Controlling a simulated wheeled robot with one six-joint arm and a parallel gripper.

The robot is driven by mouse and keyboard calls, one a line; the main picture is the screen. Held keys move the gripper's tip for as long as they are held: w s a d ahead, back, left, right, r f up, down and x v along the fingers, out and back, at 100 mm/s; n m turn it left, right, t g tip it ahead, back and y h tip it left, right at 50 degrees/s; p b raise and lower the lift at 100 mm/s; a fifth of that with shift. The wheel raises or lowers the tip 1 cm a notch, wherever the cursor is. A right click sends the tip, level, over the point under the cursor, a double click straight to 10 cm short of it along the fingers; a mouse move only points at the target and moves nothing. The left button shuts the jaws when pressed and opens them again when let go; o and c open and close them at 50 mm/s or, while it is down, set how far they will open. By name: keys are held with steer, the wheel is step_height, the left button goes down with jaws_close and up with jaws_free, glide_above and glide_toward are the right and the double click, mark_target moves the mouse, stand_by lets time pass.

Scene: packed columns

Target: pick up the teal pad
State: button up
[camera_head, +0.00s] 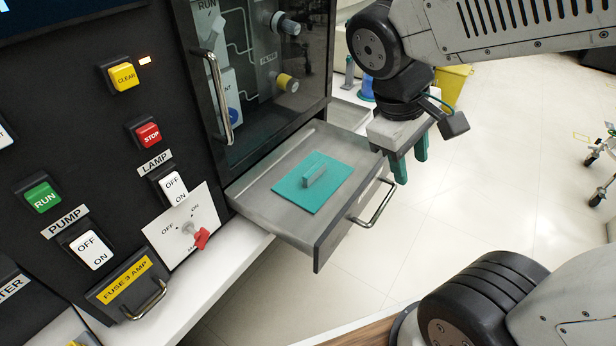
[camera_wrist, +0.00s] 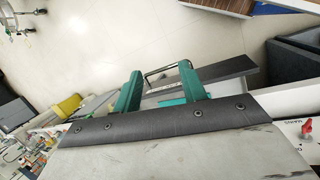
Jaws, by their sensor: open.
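The teal pad (camera_head: 314,182) lies flat in an open grey drawer (camera_head: 262,205), with a small raised handle on its top. In the wrist view a strip of the teal pad (camera_wrist: 172,102) shows between the fingers, partly hidden by my gripper. My gripper (camera_head: 411,172) has teal fingers pointing down. It is to the right of the pad, by the drawer's front end, above and apart from the pad. In the wrist view my gripper (camera_wrist: 158,80) has its two fingers spread with nothing held between them.
The drawer's front has a metal bar handle (camera_head: 375,203). A cabinet with a glass door (camera_head: 265,60) and door handle stands behind the drawer. A panel with buttons and a red-tipped knob (camera_head: 201,238) is at left. Open tiled floor (camera_head: 500,190) lies to the right.

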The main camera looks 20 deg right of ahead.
steer(key=w+a+f+n+h, duration=0.1)
steer(key=w+f+n+h, duration=0.4)
steer(key=w, duration=0.3)
steer(key=n+t+h, duration=0.2)
steer(key=n+t, duration=0.6)
steer(key=n, duration=0.7)
glide_toward(315, 168)
steer(key=shift+x, duration=0.8)
steer(key=shift+w+d+f+n, duration=0.15)
steer(key=shift+d+f+n, duration=0.05)
steer(key=shift+d+n, duration=0.1)
steer(key=x, duration=0.7)
jaws_close()
